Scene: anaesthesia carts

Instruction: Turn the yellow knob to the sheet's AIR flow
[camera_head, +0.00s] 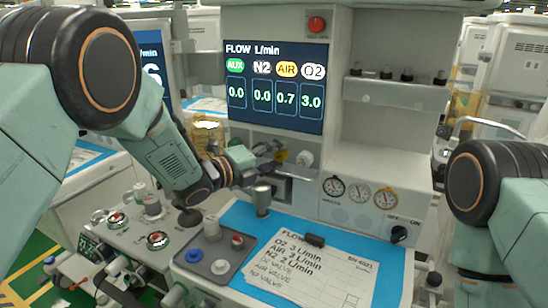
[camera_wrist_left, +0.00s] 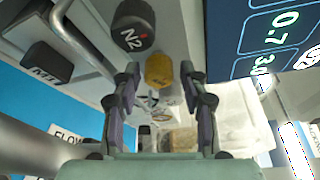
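The yellow knob (camera_head: 281,156) sits on the cart front below the screen, partly hidden by my left gripper (camera_head: 268,160). In the left wrist view the yellow knob (camera_wrist_left: 159,70) lies between the fingertips of the open left gripper (camera_wrist_left: 160,82), with no clear contact. The screen (camera_head: 276,86) reads AUX 0.0, N2 0.0, AIR 0.7 and O2 3.0. The handwritten sheet (camera_head: 322,268) lies on the blue mat.
The black N2 knob (camera_wrist_left: 132,26) is close beside the yellow knob. A white knob (camera_head: 305,158) is to its right. A metal cylinder (camera_head: 262,200) stands below my gripper. A grey tray (camera_head: 214,249) holds several coloured pieces. Gauges (camera_head: 359,193) line the cart front.

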